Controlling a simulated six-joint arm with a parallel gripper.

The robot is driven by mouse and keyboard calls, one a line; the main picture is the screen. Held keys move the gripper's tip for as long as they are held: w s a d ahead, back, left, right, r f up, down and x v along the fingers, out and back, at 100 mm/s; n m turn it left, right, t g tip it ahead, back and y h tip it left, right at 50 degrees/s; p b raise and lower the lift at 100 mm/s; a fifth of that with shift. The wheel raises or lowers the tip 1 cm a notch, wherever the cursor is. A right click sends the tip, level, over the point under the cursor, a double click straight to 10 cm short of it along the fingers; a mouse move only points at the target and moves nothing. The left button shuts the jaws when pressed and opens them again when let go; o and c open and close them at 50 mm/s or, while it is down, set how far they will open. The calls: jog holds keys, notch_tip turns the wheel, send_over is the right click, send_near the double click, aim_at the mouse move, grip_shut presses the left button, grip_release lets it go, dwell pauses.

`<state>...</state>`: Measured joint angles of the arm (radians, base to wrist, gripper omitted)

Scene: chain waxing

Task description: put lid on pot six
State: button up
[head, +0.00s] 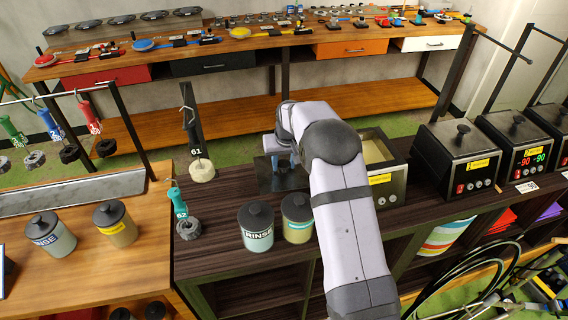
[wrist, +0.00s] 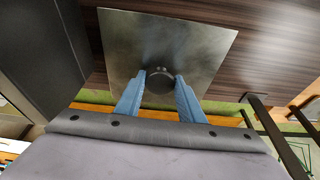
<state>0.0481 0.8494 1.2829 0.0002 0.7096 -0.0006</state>
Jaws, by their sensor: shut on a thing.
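My gripper (head: 281,162) is left of the open pot, its blue fingers partly hidden by my arm. In the wrist view, its fingers (wrist: 161,76) are shut on the dark round knob of a square metal lid (wrist: 127,32). The lid also shows in the head view (head: 264,181), left of my forearm and apart from the pot. An uncovered square pot (head: 393,190) with a yellow label stands just right of my arm, with pale contents showing. My arm hides its left part. Its number is too small to read.
Lidded black pots (head: 460,158) stand in a row to the right. Two lidded jars, one marked RINSE (head: 256,238), stand at the bench front. Hanging chains with coloured tags (head: 193,133) are at the left. A long wooden workbench (head: 230,45) runs behind.

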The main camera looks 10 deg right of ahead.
jog(key=shift+r, duration=0.1)
jog(key=d+r+m+p, duration=0.1)
jog(key=d+r+p, duration=0.15)
jog(key=r, duration=0.55)
jog(key=d+r+p, duration=0.1)
jog(key=d+r, duration=0.3)
jog(key=r, duration=0.3)
jog(key=s+d, duration=0.3)
jog(key=d, duration=0.5)
jog(key=s+d+n, duration=0.1)
jog(key=s+d, duration=0.1)
jog(key=d, duration=0.7)
jog(key=shift+s+f+n, duration=0.3)
jog(key=shift+s+f, duration=0.1)
jog(key=shift+f+b, duration=0.15)
jog(key=shift+b, duration=0.2)
jog(key=shift+f+b, duration=1.25)
jog(key=shift+f, duration=0.4)
